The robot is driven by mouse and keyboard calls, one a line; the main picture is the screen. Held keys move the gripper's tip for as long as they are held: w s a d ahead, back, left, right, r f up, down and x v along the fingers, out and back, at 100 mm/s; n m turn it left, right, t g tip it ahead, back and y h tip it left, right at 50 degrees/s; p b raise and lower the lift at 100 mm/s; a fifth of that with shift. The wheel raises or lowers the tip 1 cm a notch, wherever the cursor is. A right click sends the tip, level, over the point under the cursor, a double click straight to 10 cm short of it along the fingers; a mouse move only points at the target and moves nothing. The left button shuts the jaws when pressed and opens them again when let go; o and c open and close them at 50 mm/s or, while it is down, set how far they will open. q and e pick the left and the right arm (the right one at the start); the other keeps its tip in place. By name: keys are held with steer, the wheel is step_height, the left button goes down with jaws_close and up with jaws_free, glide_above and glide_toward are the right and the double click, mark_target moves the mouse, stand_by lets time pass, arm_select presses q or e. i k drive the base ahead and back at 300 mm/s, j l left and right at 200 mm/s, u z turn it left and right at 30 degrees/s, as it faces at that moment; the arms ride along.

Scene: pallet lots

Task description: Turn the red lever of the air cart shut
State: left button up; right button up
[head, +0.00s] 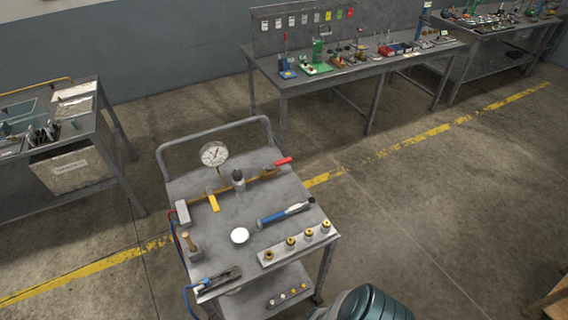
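The air cart (262,201) stands in front of me in the head view, a grey metal trolley with a tubular handle at its far side. The red lever (284,161) is at the right end of a brass pipe (262,176) on the cart top and points to the right, roughly in line with the pipe. A yellow lever (213,202) lies across the pipe's left part and points toward me. A round pressure gauge (214,154) stands upright above the pipe. Neither gripper shows in the head view.
On the cart top lie a blue-handled tool (286,213), a white disc (239,236) and a rack (297,244) of brass fittings. A dark teal rounded object (370,305) is at the bottom edge. Workbenches (350,72) stand behind, and another (60,150) at left.

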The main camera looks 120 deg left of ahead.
mark_target(278, 163)
steer(key=u, duration=4.05)
